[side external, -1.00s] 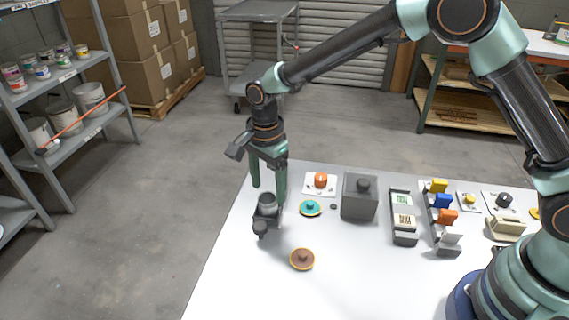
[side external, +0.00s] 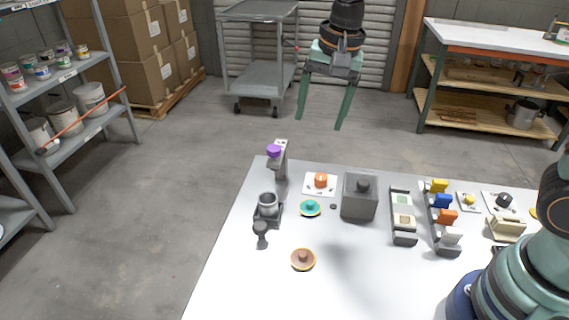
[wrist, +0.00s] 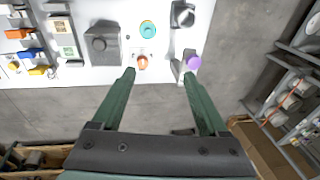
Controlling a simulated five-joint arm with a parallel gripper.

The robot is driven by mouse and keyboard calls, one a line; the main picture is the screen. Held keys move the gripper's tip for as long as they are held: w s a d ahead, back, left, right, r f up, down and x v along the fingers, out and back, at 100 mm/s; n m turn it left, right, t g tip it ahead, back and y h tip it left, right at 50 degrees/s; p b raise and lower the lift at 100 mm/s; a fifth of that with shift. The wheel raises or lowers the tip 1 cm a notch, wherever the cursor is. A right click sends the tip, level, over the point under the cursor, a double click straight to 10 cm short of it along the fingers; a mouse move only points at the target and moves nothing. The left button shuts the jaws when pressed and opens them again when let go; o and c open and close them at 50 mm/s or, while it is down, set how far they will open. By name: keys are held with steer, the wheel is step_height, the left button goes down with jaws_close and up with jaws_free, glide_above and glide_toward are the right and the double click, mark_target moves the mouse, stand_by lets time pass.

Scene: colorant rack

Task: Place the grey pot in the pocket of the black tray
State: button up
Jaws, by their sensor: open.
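The grey pot (side external: 267,199) stands upright in the black tray (side external: 277,221) near the table's left edge. Its lower part is hidden by the tray wall, so I cannot see how deep it sits in the pocket. The pot also shows at the top of the wrist view (wrist: 184,14). My gripper (side external: 319,124) is open and empty, raised high beyond the table's far edge, well away from the pot and tray. Its two green fingers are spread wide in the wrist view (wrist: 158,75).
A stand with a purple knob (side external: 274,151) is behind the tray. A dark knobbed piece (side external: 261,230) is in front. A teal dish (side external: 310,208), brown dish (side external: 302,259), orange knob (side external: 320,180) and grey box (side external: 359,197) lie to the right. The table front is clear.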

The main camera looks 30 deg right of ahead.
steer(key=s+d+r+n+t, duration=0.1)
steer(key=s+d+n+t, duration=0.2)
steer(key=s+d+n, duration=0.6)
steer(key=s+d, duration=0.1)
steer(key=s, duration=0.1)
steer(key=shift+s+d+r+h, duration=0.2)
steer(key=shift+s+r+h, duration=0.1)
steer(key=shift+s, duration=0.1)
